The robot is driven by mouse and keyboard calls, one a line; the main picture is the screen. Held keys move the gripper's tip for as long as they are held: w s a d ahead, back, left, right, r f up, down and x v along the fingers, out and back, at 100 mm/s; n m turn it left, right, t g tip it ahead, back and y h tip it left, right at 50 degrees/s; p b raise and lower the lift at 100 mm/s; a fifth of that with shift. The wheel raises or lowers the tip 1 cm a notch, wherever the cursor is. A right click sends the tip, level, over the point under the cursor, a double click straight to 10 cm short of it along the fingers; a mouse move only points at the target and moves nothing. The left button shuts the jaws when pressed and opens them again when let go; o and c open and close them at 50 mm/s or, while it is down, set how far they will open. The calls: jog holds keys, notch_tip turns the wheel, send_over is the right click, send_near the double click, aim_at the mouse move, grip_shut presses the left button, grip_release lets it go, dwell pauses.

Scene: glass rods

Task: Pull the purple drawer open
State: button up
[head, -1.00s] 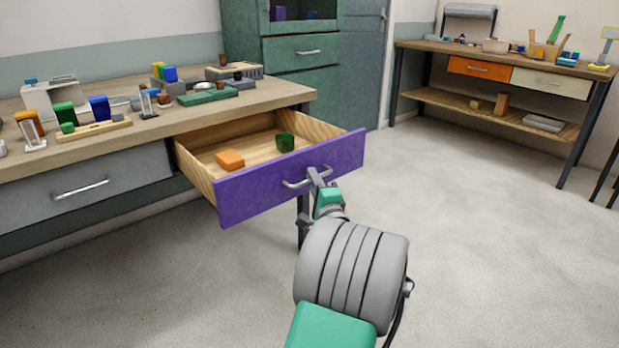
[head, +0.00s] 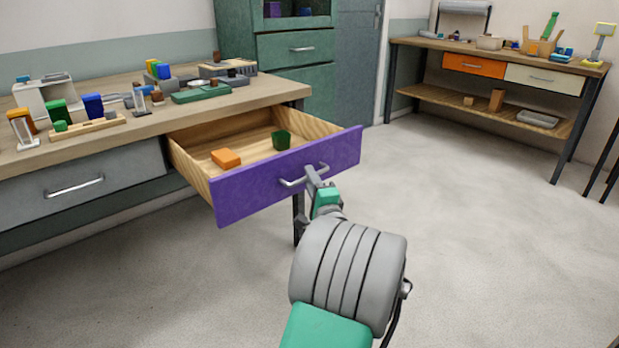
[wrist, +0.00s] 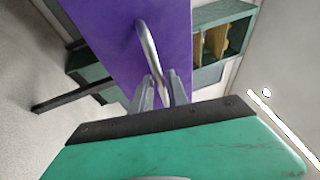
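The purple drawer (head: 245,192) stands well open under the wooden workbench, its pale wooden inside showing. An orange block (head: 226,157) and a green cup-like piece (head: 281,140) lie in it. Its curved metal handle (head: 291,183) is on the purple front; the handle (wrist: 146,45) also shows in the wrist view. My gripper (head: 315,175) is at the right part of the handle. In the wrist view, the two fingers of my gripper (wrist: 161,88) lie on either side of the handle bar, closed on it. The exact contact is partly hidden between the fingers.
A grey drawer (head: 85,190) is shut left of the purple one. The workbench top (head: 150,124) holds blocks and small fixtures. A green cabinet (head: 300,75) stands behind. A second bench (head: 410,43) is at the back right. The floor (head: 480,240) to the right is clear.

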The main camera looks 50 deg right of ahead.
jog(key=v, duration=0.7)
